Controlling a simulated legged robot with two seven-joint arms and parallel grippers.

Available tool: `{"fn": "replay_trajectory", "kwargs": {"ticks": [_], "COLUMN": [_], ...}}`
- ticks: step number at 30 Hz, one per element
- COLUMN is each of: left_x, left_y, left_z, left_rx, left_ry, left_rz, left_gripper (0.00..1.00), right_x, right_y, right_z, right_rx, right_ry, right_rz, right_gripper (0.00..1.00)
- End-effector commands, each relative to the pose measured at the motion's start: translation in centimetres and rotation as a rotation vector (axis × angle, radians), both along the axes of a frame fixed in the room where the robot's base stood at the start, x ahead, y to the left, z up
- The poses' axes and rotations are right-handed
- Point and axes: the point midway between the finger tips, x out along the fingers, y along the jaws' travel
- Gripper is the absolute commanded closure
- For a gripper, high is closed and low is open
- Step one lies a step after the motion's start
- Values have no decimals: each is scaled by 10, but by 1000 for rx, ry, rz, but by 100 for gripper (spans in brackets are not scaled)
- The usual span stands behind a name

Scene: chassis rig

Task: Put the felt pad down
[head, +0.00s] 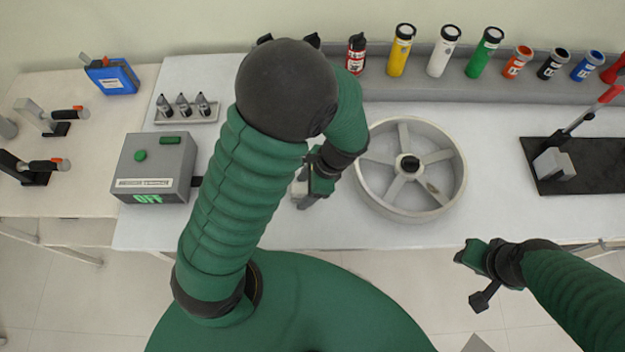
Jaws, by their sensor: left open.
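My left gripper (312,188) is open over the white table, just left of a grey spoked wheel (372,193). My own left arm and the gripper body hide part of the table there. A small pale piece (298,190) shows at the left side of this gripper. I cannot tell whether it is the felt pad or whether the gripper touches it. No other felt pad can be made out. My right gripper (474,275) is at the lower right, in front of the table edge, with its fingers apart and nothing seen between them.
A grey box reading OFF (155,168) and a tray of small bottles (187,108) stand at the left. Several coloured tubes (438,50) line the back. A black stand with a red lever (580,165) is at the right. Table between wheel and stand is clear.

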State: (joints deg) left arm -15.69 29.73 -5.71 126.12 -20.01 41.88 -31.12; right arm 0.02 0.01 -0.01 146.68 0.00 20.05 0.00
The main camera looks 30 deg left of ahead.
Motion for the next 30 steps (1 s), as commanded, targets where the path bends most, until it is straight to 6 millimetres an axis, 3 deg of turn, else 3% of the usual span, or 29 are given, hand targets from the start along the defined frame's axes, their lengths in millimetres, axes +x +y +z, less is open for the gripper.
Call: {"fn": "replay_trajectory", "kwargs": {"ticks": [9, 13, 17, 25, 30], "left_x": [19, 23, 22, 3, 4], "left_y": [-32, -39, -38, -17, -14], "left_z": [76, 96, 102, 83, 84], "left_rx": [4, 5, -17, -270, -307], "left_ry": [-7, -4, -34, -498, -581], "left_rz": [-2, -2, 51, 849, 998], "left_gripper": [38, 38, 38, 38, 38], "right_x": [0, 0, 0, 0, 0], "right_y": [0, 0, 0, 0, 0], "right_z": [8, 9, 9, 9, 9], "right_rx": [0, 0, 0, 0, 0], "right_ry": [0, 0, 0, 0, 0], "right_rz": [1, 0, 0, 0, 1], "right_gripper": [64, 64, 64, 64, 64]}}
